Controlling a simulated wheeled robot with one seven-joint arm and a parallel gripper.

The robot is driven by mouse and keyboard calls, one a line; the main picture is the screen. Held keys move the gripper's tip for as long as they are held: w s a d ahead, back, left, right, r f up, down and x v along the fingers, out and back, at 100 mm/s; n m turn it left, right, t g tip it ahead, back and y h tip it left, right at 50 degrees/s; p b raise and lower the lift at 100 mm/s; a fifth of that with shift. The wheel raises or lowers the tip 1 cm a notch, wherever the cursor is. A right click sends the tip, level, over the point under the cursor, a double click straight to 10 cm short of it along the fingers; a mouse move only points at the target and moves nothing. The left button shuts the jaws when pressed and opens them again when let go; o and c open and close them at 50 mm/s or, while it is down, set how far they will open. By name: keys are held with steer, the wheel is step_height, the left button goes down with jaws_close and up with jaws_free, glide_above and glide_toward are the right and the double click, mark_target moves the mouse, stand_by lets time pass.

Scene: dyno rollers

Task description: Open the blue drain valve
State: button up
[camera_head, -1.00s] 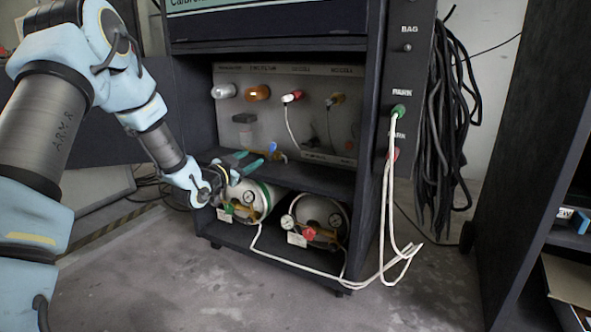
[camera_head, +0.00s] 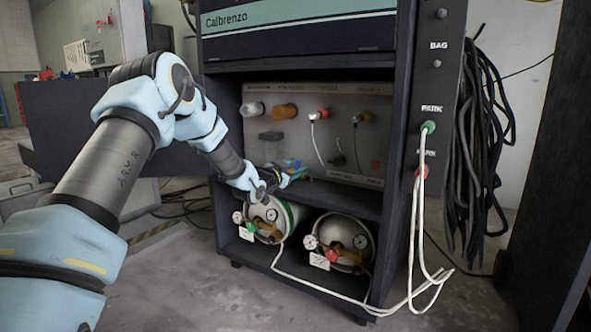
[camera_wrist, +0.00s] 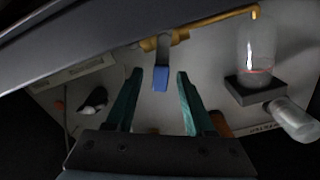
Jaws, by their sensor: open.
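The blue drain valve handle (camera_wrist: 161,78) hangs from a brass fitting (camera_wrist: 158,43) on the panel and shows clearly in the wrist view. My gripper (camera_wrist: 158,76) is open, with its two teal fingers on either side of the blue handle. A gap shows between the handle and each finger, and I see no contact. In the head view my gripper (camera_head: 292,172) reaches into the cabinet at the lower middle of the panel. There the fingers and wrist overlap the valve, so its handle is hard to make out.
A brass pipe (camera_wrist: 210,24) leads to a clear bowl (camera_wrist: 257,50) beside the valve. The cabinet shelf (camera_head: 340,196) lies close below my gripper. A white hose (camera_head: 413,240) hangs on the right.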

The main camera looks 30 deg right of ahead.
mark_target(302, 186)
steer(key=shift+c, duration=0.4)
jaws_close()
stand_by(0.4)
steer(key=m, duration=0.1)
steer(key=s+f+m+b, duration=0.1)
steer(key=m, duration=0.1)
steer(key=m+b, duration=0.1)
steer(key=m, duration=0.1)
steer(key=shift+s+d+f, duration=0.25)
steer(key=shift+d+f, duration=0.05)
steer(key=shift+d, duration=0.1)
steer(key=shift+s+d+f+m+b, duration=0.15)
steer(key=shift+f+m+b, duration=0.2)
steer(key=shift+m+b, duration=0.55)
steer(key=shift+s+f+m+b, duration=0.15)
steer(key=shift+f+m+b, duration=0.2)
steer(key=shift+m, duration=1.05)
steer(key=shift+o, duration=0.4)
jaws_free()
